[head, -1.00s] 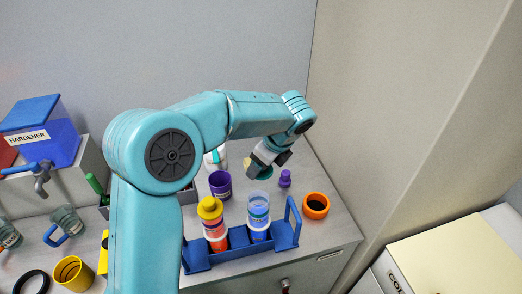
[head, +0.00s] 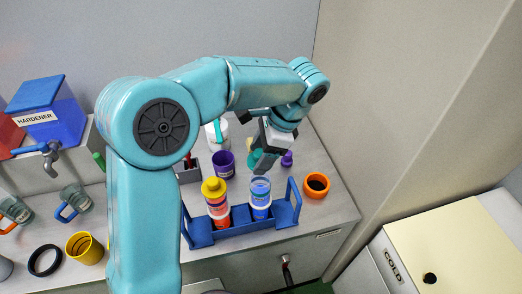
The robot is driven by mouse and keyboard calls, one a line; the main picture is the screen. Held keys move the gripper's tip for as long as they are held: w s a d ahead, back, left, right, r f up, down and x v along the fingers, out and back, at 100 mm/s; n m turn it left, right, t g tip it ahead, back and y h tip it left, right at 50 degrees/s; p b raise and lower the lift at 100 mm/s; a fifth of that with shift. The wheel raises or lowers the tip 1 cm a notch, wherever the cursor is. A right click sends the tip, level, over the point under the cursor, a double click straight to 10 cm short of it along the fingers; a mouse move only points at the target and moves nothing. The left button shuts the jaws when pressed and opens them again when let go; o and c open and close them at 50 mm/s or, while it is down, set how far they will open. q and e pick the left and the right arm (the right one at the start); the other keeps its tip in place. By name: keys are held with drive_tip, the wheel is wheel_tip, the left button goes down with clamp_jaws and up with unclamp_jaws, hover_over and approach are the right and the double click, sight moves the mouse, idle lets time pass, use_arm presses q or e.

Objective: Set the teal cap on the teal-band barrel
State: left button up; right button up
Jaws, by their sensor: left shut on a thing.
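My left gripper (head: 264,163) comes down from above and is shut on the teal cap (head: 254,156). The grey fingers partly cover the cap. The cap is in the air just above and behind the blue rack (head: 240,230). In the rack's right place stands a blue barrel (head: 260,199) with a pale, clear-looking upper part and open top; it looks like the teal-band barrel, but its band colour is hard to tell. In the left place stands an orange-red barrel with a yellow cap (head: 213,187). My right gripper is not in view.
A purple cup (head: 223,164) stands behind the rack, and a small purple piece (head: 287,159) lies right of the gripper. An orange ring-like cup (head: 316,185) is right of the rack. A white container with a teal stripe (head: 217,132) stands at the back. A yellow cup (head: 85,248) is front left.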

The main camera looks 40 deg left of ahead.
use_arm(q)
drive_tip(key=shift+f+b, duration=1.7)
drive_tip(key=shift+f, duration=0.9)
drive_tip(key=shift+f+b, duration=0.6)
drive_tip(key=shift+f, duration=0.35)
drive_tip(key=o, duration=1.1)
drive_tip(key=shift+r, duration=0.1)
drive_tip(key=p+v, duration=0.1)
drive_tip(key=v, duration=1.5)
drive_tip(key=shift+r+p, duration=0.15)
drive_tip(key=shift+p, duration=0.15)
